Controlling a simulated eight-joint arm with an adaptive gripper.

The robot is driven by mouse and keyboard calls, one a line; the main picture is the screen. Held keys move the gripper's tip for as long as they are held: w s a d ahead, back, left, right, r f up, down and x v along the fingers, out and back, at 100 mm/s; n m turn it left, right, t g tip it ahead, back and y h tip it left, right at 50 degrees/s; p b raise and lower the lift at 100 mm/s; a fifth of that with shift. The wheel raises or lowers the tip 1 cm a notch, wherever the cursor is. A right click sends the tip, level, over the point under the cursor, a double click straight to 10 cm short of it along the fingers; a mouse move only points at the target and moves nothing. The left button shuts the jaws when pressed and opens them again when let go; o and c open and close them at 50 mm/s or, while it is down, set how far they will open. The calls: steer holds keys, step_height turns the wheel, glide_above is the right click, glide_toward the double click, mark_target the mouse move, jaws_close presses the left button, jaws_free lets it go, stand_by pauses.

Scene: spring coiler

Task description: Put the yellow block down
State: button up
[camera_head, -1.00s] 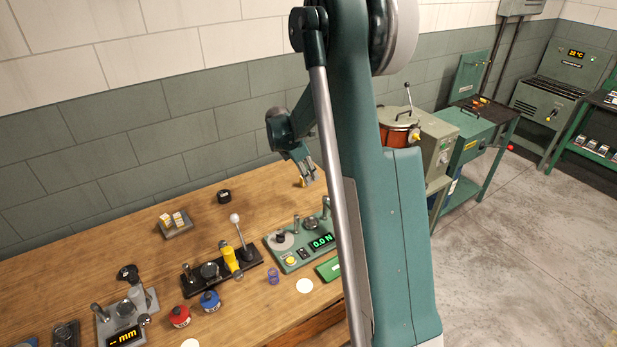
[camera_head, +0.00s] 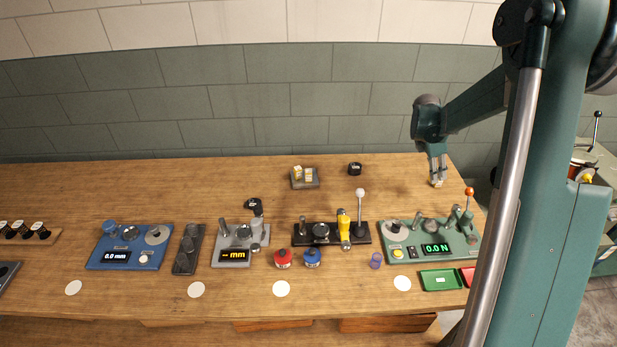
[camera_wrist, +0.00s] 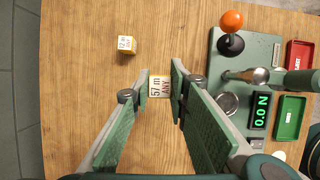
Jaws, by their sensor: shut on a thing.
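My gripper (camera_wrist: 160,87) is shut on a small block (camera_wrist: 159,87) at its fingertips, which I take for the yellow block. Its pale labelled face reads "57 m ANY" and its sides are mostly hidden. In the head view my gripper (camera_head: 437,182) is low over the back right of the bench, behind the green force tester. I cannot tell whether the block touches the wood. A second small block (camera_wrist: 127,45) with orange-yellow sides, labelled "12 m ANY", stands on the bench up and left of the held one in the wrist view.
The green tester (camera_head: 401,254) with its orange-knobbed lever (camera_wrist: 232,21) stands right of the gripper in the wrist view. Green (camera_wrist: 289,117) and red (camera_wrist: 299,55) trays lie beyond it. A grey block tray (camera_head: 304,184) is further left. Bare wood (camera_wrist: 85,100) surrounds the held block.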

steer(key=w+a+n+t+y, duration=0.1)
steer(key=w+a+n, duration=0.3)
steer(key=a, duration=0.6)
steer(key=w+a+n+t, duration=0.1)
steer(key=w+a+n, duration=0.1)
steer(key=w+a, duration=0.7)
step_height(320, 180, up, 2)
steer(key=n+t+y, duration=0.2)
steer(key=n, duration=0.5)
glide_above(315, 170)
steer(key=s, duration=0.2)
steer(key=shift+w+a+p, duration=0.2)
steer(key=shift+a+p, duration=0.1)
steer(key=shift+f, duration=3.15)
steer(key=shift+f, duration=1.85)
steer(key=shift+f+b, duration=0.2)
steer(key=shift+b, duration=0.1)
steer(key=o, duration=0.8)
